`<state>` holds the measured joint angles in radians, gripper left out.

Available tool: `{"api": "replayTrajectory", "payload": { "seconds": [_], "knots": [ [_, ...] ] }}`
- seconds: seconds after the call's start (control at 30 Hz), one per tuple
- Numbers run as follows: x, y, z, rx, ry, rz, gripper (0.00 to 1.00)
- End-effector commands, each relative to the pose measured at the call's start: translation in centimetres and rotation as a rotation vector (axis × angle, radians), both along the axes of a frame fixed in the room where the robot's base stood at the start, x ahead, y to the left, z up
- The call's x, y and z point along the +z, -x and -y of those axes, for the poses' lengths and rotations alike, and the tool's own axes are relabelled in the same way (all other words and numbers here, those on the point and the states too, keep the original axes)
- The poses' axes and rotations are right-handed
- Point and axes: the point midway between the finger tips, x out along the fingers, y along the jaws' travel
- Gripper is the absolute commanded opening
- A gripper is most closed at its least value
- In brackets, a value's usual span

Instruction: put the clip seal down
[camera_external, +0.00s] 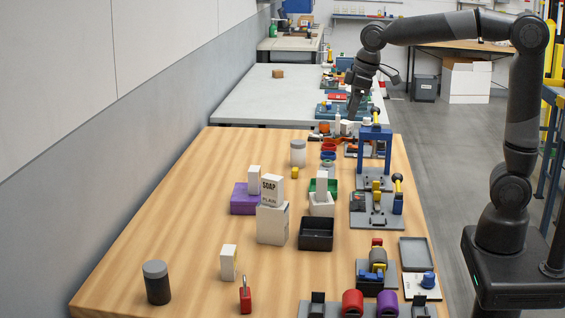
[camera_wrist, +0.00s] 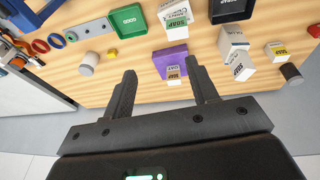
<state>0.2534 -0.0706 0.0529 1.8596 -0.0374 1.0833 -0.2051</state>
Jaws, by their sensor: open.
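My gripper (camera_external: 352,116) is over the far end of the wooden table, pointing down beside several small tools. In the wrist view my gripper (camera_wrist: 160,70) has its two dark fingers wide apart, with nothing held between them. I cannot make out a clip seal for certain in either view. A small red piece with a thin upright shackle (camera_external: 245,297) stands at the near end of the table, far from my gripper. Small items right under my gripper in the outside view are too small to tell apart.
A purple box (camera_external: 243,198), white soap boxes (camera_external: 272,224) and a black tray (camera_external: 316,234) stand mid-table. A blue press frame (camera_external: 375,140) and grey fixtures line the right edge. A dark grey cylinder (camera_external: 157,283) stands near left. The table's left side is mostly clear.

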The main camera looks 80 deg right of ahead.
Motion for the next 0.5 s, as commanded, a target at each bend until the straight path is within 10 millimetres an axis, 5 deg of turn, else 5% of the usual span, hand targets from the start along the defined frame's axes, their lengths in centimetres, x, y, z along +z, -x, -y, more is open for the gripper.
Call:
{"api": "replayTrajectory", "payload": {
  "seconds": [0.23,0.5],
  "knots": [
    [0.1,8.4,-5.0,0.004,-0.015,0.092,0.53],
    [-2.6,16.8,-8.4,0.005,-0.057,0.184,0.53]
  ]
}}
